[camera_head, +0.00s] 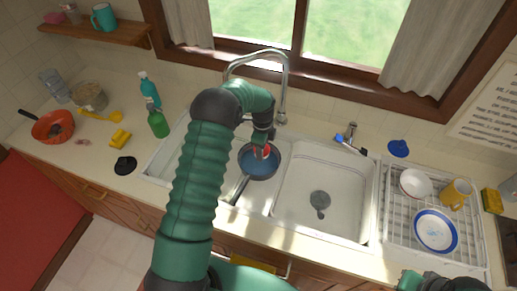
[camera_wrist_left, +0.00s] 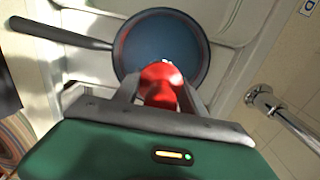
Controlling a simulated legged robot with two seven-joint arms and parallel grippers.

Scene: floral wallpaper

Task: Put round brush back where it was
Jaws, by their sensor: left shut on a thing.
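My left gripper (camera_head: 262,143) reaches over the left sink basin from the left. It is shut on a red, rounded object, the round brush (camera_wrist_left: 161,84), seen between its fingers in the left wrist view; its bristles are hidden. The pan (camera_wrist_left: 190,42) has a dark handle pointing left in the wrist view. Part of my right arm shows at the lower right of the head view, but its fingertips do not.
The right basin (camera_head: 300,205) holds a dark ladle-like item (camera_head: 320,203). A dish rack (camera_head: 395,230) with a bowl (camera_head: 416,183), plate (camera_head: 436,231) and yellow mug (camera_head: 456,193) stands right. Green (camera_head: 158,124) and teal (camera_head: 150,90) bottles stand left of the tall faucet (camera_head: 284,80).

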